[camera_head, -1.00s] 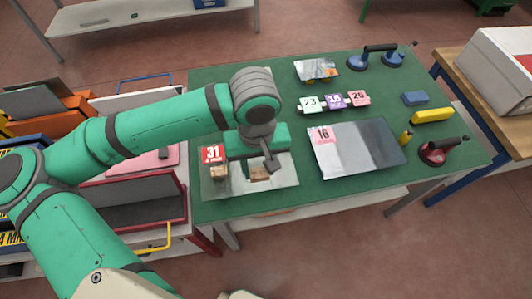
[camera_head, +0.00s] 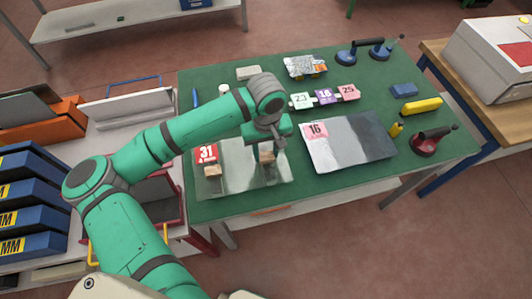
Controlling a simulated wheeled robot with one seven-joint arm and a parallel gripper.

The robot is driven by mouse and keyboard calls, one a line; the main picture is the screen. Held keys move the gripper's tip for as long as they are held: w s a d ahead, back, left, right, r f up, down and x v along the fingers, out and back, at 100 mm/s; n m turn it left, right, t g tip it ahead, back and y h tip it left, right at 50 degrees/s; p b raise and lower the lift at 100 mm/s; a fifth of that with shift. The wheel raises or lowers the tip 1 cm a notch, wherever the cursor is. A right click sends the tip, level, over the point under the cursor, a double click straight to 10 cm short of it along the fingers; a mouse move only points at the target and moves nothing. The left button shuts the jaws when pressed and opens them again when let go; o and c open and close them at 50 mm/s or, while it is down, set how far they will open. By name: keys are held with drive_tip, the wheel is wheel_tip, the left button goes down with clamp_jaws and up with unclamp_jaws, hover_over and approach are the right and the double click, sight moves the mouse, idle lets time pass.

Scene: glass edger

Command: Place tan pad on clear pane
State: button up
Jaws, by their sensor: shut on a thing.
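The clear pane (camera_head: 240,178) with a red "31" label (camera_head: 206,153) lies at the front left of the green table. One tan pad (camera_head: 213,171) sits on its left part, by the label. My gripper (camera_head: 267,154) points down over the right part of the pane and is shut on another tan pad (camera_head: 268,158). The arm and fingers partly hide this pad. I cannot tell whether it touches the pane or is just above it.
A grey pane (camera_head: 350,145) with a pink "16" label lies close to the right. Numbered tags (camera_head: 324,96), a foil-like packet (camera_head: 305,66), suction lifters (camera_head: 360,50), a yellow bottle (camera_head: 422,106) and a red-based tool (camera_head: 430,142) stand farther off. Dark blue boxes (camera_head: 35,220) are at left.

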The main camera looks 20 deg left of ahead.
drive_tip(key=shift+f, duration=0.65)
drive_tip(key=o, duration=1)
drive_tip(key=shift+w+f, duration=0.1)
drive_tip(key=shift+f, duration=0.05)
